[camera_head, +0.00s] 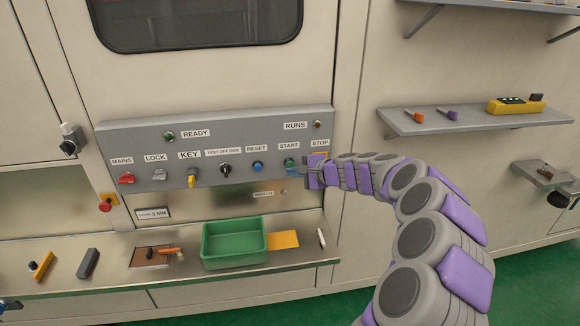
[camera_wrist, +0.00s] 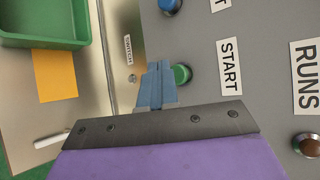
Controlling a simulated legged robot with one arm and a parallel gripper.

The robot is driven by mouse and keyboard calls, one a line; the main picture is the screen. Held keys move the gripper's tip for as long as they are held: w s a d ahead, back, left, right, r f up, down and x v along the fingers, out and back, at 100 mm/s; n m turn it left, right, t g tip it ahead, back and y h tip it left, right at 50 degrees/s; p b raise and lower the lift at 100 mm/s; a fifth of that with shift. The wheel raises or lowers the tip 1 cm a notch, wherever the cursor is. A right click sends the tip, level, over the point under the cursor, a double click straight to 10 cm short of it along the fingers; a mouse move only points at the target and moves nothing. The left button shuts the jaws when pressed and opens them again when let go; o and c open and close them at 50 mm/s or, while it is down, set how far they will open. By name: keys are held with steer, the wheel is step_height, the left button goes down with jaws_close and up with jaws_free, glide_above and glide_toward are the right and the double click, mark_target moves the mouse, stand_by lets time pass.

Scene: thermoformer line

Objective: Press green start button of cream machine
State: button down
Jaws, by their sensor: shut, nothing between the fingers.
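The cream machine (camera_head: 200,82) carries a grey control panel (camera_head: 225,135) with labelled controls. The green start button (camera_head: 289,161) sits under the START label. My gripper (camera_head: 291,170) is shut and empty, its blue fingertips just below the button in the head view. In the wrist view the green button (camera_wrist: 181,74) shows right beside the shut fingertips (camera_wrist: 156,82), which partly cover its left edge. I cannot tell whether they touch it.
The blue reset button (camera_head: 258,166) is just left of START. The STOP label (camera_head: 320,143) is to the right, with my arm over the area below it. A green bin (camera_head: 234,262) stands on the ledge below. A shelf (camera_head: 480,121) hangs at the right.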

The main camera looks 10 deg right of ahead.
steer(key=shift+w, duration=0.1)
stand_by(0.5)
steer(key=shift+w, duration=0.25)
steer(key=shift+w+p, duration=0.45)
steer(key=shift+w, duration=0.05)
stand_by(0.8)
steer(key=shift+s, duration=0.1)
steer(key=shift+s+r, duration=0.1)
steer(key=shift+s, duration=0.7)
steer(key=shift+s, duration=0.15)
steer(key=s+b, duration=0.1)
steer(key=s, duration=0.3)
steer(key=shift+s, duration=0.4)
stand_by(0.4)
